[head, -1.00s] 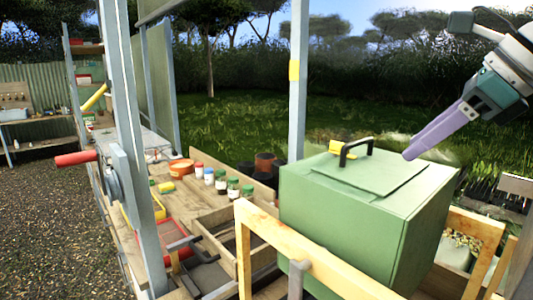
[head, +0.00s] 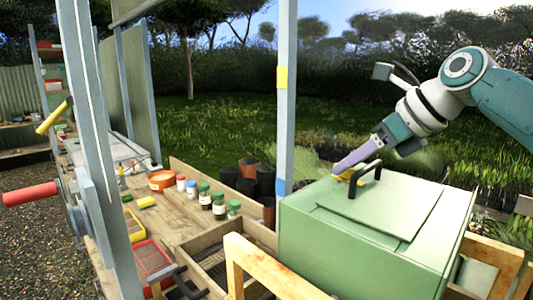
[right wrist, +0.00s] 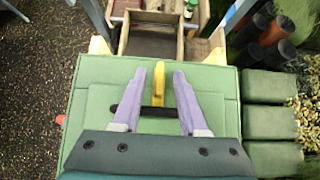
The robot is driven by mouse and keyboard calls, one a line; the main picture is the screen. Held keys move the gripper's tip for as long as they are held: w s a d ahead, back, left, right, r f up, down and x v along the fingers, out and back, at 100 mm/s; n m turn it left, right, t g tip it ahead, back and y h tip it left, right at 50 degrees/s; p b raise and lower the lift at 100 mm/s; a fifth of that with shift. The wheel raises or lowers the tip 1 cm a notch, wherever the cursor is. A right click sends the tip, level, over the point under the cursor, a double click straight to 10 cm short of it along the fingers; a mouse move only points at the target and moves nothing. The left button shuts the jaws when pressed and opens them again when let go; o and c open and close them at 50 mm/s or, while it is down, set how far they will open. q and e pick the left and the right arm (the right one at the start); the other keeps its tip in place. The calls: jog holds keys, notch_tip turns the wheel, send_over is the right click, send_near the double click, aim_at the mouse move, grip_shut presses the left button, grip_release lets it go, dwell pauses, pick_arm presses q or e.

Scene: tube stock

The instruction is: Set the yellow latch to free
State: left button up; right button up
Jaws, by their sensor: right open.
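The yellow latch (right wrist: 158,88) is a narrow upright-looking piece on top of the green box (right wrist: 95,75), beside the black handle (right wrist: 157,112). In the head view the latch (head: 352,176) is partly hidden by my right gripper (head: 341,170). The right gripper has pale purple fingers and comes in from the right, above the box (head: 365,262). In the right wrist view my right gripper (right wrist: 159,76) is open, with one finger on each side of the latch and a visible gap on both sides. Whether the fingers touch the lid I cannot tell. My left gripper is out of view.
A wooden frame (head: 235,262) stands around the box. Grey-blue posts (head: 287,90) rise in front of and left of it. Several small jars (head: 205,195) and an orange tub (head: 162,180) stand on the bench to the left. Dark pots (head: 265,180) stand behind.

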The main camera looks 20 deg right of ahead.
jog(key=shift+w+f, duration=0.2)
grip_shut()
dwell(0.3)
